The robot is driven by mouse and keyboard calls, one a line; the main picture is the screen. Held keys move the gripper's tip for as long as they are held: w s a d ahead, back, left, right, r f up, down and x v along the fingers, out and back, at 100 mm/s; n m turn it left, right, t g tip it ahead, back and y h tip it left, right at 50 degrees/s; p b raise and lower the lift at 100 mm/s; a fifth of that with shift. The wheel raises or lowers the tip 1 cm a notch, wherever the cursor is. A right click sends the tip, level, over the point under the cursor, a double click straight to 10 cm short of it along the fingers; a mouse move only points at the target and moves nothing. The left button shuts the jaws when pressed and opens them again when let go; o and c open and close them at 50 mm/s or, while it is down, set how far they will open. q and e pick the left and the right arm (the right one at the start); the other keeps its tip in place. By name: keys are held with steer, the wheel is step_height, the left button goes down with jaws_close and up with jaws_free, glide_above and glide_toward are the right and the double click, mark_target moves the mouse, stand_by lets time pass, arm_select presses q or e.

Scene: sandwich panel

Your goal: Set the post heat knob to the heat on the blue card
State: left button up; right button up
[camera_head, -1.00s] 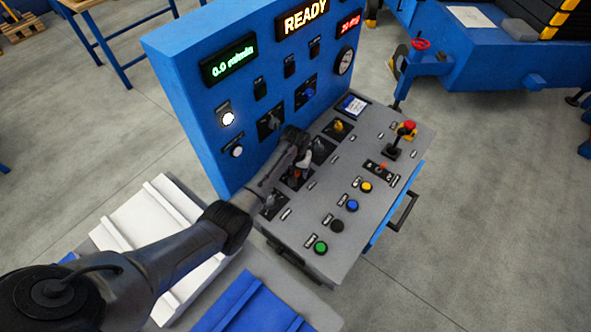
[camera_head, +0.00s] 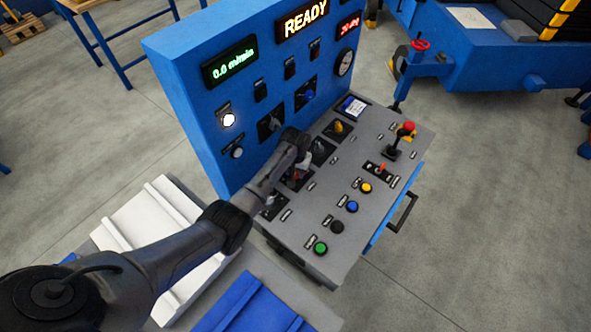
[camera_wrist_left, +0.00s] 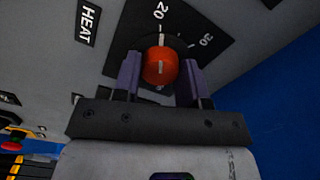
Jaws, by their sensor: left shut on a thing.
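The orange-red heat knob (camera_wrist_left: 160,68) sits on a black dial plate (camera_wrist_left: 218,38) in the left wrist view, beside a HEAT label (camera_wrist_left: 88,21). Its white line points up, about at the 20 mark; a 30 mark lies to the right. My left gripper (camera_wrist_left: 160,78) has its two purple fingers on either side of the knob, shut on it. In the head view my left gripper (camera_head: 301,173) is down at the grey desk panel and mostly hides the knob. My right gripper is not in view.
The blue upright panel (camera_head: 190,95) rises behind, with a READY display (camera_head: 306,17).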

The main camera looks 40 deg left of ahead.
arm_select(q)
steer(key=shift+r+m+p, duration=0.2)
steer(key=shift+m+p, duration=0.8)
steer(key=shift+p, duration=0.05)
steer(key=m+p, duration=0.1)
steer(key=m, duration=0.1)
steer(key=shift+m+p, duration=0.3)
steer(key=shift+m, duration=0.1)
steer(key=m+p, duration=0.1)
steer(key=m, duration=0.2)
steer(key=shift+f, duration=0.15)
steer(key=shift+m, duration=1.3)
steer(key=shift+m+p, duration=0.3)
steer(key=shift+f, duration=0.1)
steer(key=o, duration=0.9)
